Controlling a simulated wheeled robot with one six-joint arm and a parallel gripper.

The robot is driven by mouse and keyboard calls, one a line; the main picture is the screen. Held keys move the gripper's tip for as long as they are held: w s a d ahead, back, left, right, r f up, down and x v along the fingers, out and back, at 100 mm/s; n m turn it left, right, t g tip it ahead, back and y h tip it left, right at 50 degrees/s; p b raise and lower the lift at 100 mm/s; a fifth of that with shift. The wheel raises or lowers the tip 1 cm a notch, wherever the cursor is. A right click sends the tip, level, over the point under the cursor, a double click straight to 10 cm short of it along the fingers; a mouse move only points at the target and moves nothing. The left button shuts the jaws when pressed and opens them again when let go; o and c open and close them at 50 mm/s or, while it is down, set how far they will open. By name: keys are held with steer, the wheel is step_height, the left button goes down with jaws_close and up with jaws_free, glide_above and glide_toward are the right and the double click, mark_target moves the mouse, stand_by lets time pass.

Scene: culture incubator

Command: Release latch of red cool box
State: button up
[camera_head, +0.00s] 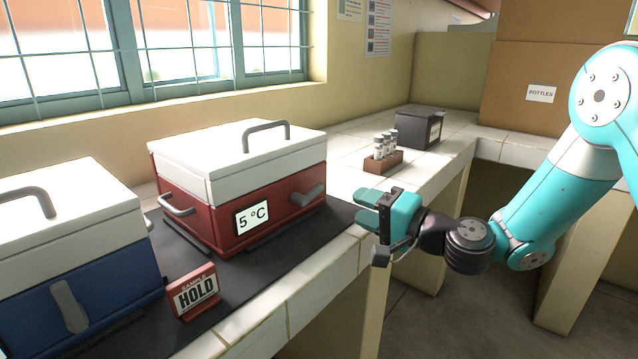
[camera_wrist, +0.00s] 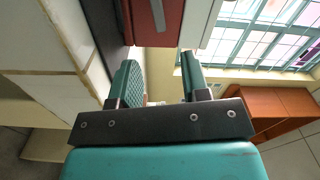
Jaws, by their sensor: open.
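The red cool box (camera_head: 228,231) has a white lid (camera_head: 240,160) with a grey top handle and a "5 °C" label (camera_head: 252,217). Its grey latch (camera_head: 308,194) lies tilted on the front face, right of the label. In the wrist view the red box (camera_wrist: 143,30) is at the top, turned sideways, with the grey latch (camera_wrist: 158,14) at the upper edge. My gripper (camera_head: 366,208) is open and empty, to the right of the box and apart from the latch. Its two teal fingers (camera_wrist: 160,68) point toward the box in the wrist view.
A blue cool box (camera_head: 105,292) with a white lid stands at left. A "SAMPLE HOLD" sign (camera_head: 195,291) stands on the dark mat in front. A vial rack (camera_head: 383,161) and a dark box (camera_head: 420,128) are behind my gripper. Free room lies before the counter edge.

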mark_target(319, 191)
steer(key=p+x, duration=0.2)
steer(key=x, duration=0.9)
